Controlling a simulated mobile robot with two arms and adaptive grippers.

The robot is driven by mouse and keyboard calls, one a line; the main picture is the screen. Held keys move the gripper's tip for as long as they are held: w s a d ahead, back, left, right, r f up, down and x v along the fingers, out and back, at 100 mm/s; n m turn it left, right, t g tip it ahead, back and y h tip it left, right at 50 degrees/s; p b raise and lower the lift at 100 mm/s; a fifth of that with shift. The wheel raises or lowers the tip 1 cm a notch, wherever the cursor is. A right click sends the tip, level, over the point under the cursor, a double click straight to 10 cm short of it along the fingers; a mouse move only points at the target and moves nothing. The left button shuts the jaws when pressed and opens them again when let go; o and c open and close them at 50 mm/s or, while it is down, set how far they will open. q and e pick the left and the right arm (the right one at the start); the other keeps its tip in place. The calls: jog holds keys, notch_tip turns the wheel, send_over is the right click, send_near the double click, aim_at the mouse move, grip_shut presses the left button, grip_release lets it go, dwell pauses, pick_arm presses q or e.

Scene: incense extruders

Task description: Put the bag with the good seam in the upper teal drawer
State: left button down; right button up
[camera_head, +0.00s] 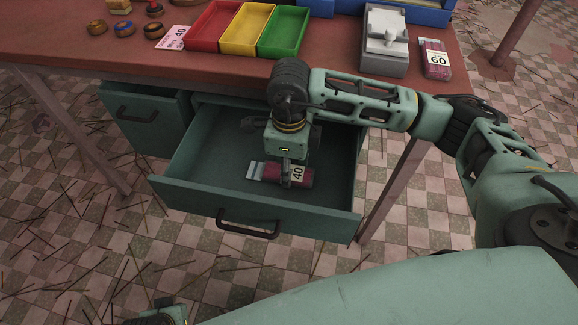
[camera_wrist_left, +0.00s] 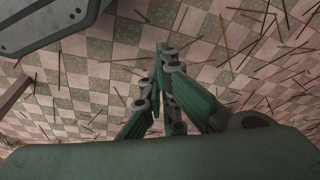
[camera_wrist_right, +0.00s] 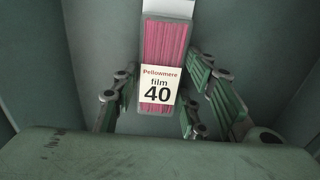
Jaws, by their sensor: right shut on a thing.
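A bag of pink sticks labelled "Pellowmere film 40" (camera_head: 298,175) is inside the pulled-out upper teal drawer (camera_head: 180,186), low over its floor. It also shows in the right wrist view (camera_wrist_right: 160,55), with a pale end strip at the top. My right gripper (camera_head: 287,175) reaches down into the drawer and is shut on this bag, one finger on each side (camera_wrist_right: 160,100). Another pink bag labelled 60 (camera_head: 436,60) stands on the table at the right. My left gripper (camera_wrist_left: 163,52) is empty, its fingertips together, above the floor.
Red (camera_head: 212,27), yellow (camera_head: 247,29) and green (camera_head: 284,32) trays stand on the red table (camera_head: 130,55). A grey device (camera_head: 385,42) is beside the 60 bag. Another teal drawer front (camera_head: 150,118) is left of the open drawer. Loose sticks litter the checkered floor.

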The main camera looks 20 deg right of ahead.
jog(key=shift+f, duration=0.1)
jog(key=o, duration=1)
jog(key=shift+o, duration=0.9)
pick_arm(q)
jog(key=f, duration=0.1)
jog(key=s+f+p, duration=0.1)
jog(key=f, duration=0.2)
jog(key=shift+s+a+f, duration=0.1)
jog(key=shift+s+f, duration=0.15)
jog(key=shift+f, duration=0.15)
pick_arm(e)
notch_tip(320, 180, up, 12)
